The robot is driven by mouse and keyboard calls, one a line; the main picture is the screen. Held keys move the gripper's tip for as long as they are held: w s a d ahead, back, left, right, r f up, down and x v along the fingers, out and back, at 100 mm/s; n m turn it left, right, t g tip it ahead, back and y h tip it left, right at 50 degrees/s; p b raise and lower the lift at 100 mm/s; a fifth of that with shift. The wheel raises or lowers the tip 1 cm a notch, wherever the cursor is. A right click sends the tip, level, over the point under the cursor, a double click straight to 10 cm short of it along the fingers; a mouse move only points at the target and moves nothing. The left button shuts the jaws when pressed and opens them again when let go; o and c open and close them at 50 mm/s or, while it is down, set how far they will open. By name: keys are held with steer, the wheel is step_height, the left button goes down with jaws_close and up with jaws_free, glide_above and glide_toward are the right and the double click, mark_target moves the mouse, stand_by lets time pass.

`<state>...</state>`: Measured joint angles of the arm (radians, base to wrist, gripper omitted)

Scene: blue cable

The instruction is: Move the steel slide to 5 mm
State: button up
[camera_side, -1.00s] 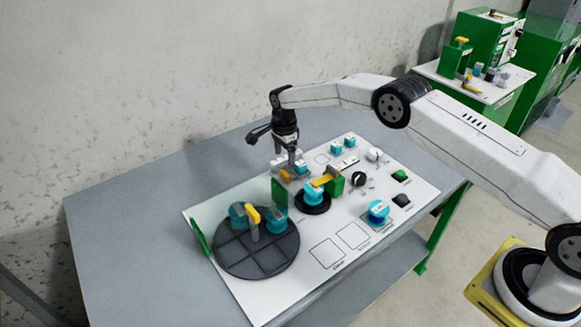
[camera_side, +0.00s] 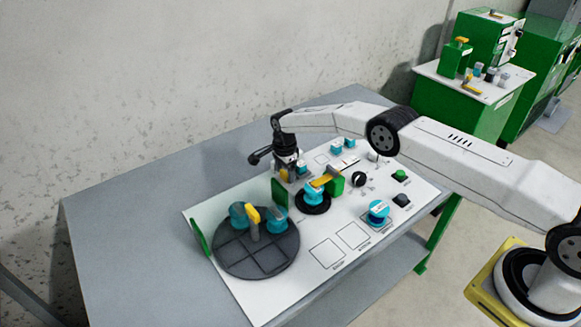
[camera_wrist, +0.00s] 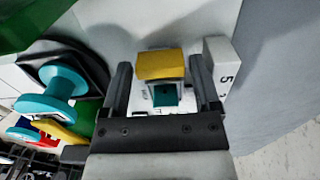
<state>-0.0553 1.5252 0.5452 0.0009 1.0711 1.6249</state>
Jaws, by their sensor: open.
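The slide appears as a small block with a yellow top (camera_wrist: 161,65) and a greyish front with a teal patch (camera_wrist: 165,95). In the side view its yellow part (camera_side: 284,175) shows low beside my gripper (camera_side: 292,172), at the board's far edge. In the wrist view my gripper (camera_wrist: 160,78) is open, one finger on each side of the block, with small gaps visible. A white scale block marked "5" (camera_wrist: 222,70) stands just right of the right finger. The slide's exact reading and the rail under it are hidden.
A white panel (camera_side: 290,285) carries a dark round divided tray (camera_side: 265,262) with teal spools, a teal spool on a black disc (camera_side: 313,209), a green block with a yellow bar (camera_side: 335,184), and a knob (camera_side: 358,179). Green upright plates (camera_side: 279,192) stand near my gripper.

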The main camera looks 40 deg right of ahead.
steer(key=shift+f, duration=0.4)
steer(key=shift+c, duration=0.2)
jaws_close()
steer(key=shift+a, duration=1.4)
steer(key=shift+o, duration=0.2)
jaws_free()
steer(key=shift+r, duration=0.1)
step_height(320, 180, up, 8)
steer(key=shift+f, duration=0.25)
